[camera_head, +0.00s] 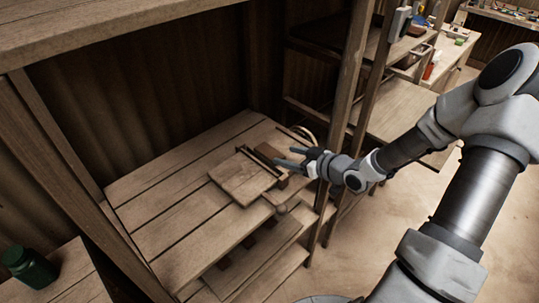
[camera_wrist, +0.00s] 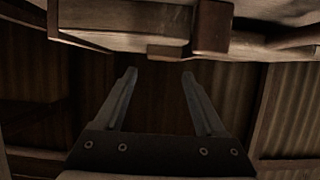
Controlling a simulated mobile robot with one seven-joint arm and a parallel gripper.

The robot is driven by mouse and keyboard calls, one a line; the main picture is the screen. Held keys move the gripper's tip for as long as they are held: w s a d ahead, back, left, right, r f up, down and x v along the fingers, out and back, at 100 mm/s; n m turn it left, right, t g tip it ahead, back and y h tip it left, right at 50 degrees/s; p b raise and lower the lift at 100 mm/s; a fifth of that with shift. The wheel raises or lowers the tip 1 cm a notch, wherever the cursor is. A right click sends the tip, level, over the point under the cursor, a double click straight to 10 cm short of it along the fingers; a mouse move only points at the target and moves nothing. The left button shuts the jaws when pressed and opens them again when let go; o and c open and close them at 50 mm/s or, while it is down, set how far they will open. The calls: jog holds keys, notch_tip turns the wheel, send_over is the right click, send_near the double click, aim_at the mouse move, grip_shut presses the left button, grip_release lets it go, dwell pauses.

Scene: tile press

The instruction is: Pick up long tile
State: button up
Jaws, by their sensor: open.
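My gripper (camera_head: 284,157) is open at the right side of a small wooden press-like board (camera_head: 240,180) on the plank table. Its two dark fingers also show in the wrist view (camera_wrist: 159,74), apart with nothing between them. A narrow dark strip (camera_head: 262,160) lies along the board's right part, close to the fingertips; I cannot tell whether it is the long tile or part of the press. In the wrist view a wooden beam (camera_wrist: 120,20) and a dark block (camera_wrist: 212,28) show at the top, beyond the fingertips. No long tile can be made out for certain.
The plank table (camera_head: 180,195) is bare to the left of the board. A wooden post (camera_head: 345,110) stands close behind my wrist. A green jar (camera_head: 30,267) stands at lower left. Shelves with clutter are at upper right.

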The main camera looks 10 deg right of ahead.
aim_at(271, 152)
jog(key=shift+x, duration=2.9)
jog(key=shift+s+a+f, duration=0.1)
jog(key=shift+f, duration=0.05)
grip_shut()
